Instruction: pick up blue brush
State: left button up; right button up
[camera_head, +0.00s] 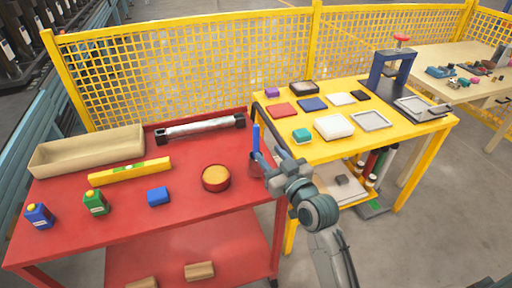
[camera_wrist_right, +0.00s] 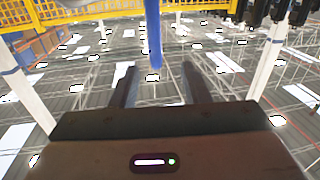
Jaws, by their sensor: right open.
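The blue brush (camera_head: 256,138) shows as a thin, upright blue handle at the right end of the red table. Its lower end is hidden behind my right gripper (camera_head: 263,162), so I cannot tell what it stands in. In the wrist view, the blue brush (camera_wrist_right: 153,35) comes down from the top edge, in line with the gap between the two fingers of my right gripper (camera_wrist_right: 161,85). The fingers are apart, with nothing clamped between them. My left gripper is not in view.
The red table (camera_head: 200,239) holds a beige tray (camera_head: 88,150), a yellow level (camera_head: 130,171), a blue block (camera_head: 158,196), a round tin (camera_head: 216,178) and two small bottles. A yellow table (camera_head: 376,143) with parts stands close at right. Yellow mesh fencing (camera_head: 190,65) runs behind.

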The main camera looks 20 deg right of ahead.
aim_at(258, 138)
jog(key=w, duration=0.4)
jog(key=shift+a+r+p, duration=0.2)
jog(key=shift+a+p, duration=0.15)
jog(key=shift+p, duration=0.05)
jog(key=shift+w+a+f, duration=0.1)
jog(key=shift+w, duration=0.45)
jog(key=w, duration=0.1)
jog(key=w+p, duration=0.1)
jog(key=w, duration=0.2)
jog(key=shift+w+f+p, duration=0.2)
jog(key=shift+f+p, duration=0.05)
jog(key=shift+p, duration=0.1)
jog(key=shift+w+a+f, duration=0.1)
jog(key=shift+w, duration=0.2)
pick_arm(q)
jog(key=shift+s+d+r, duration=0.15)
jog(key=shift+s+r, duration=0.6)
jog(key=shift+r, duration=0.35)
pick_arm(e)
jog(key=shift+c, duration=0.2)
grip_shut()
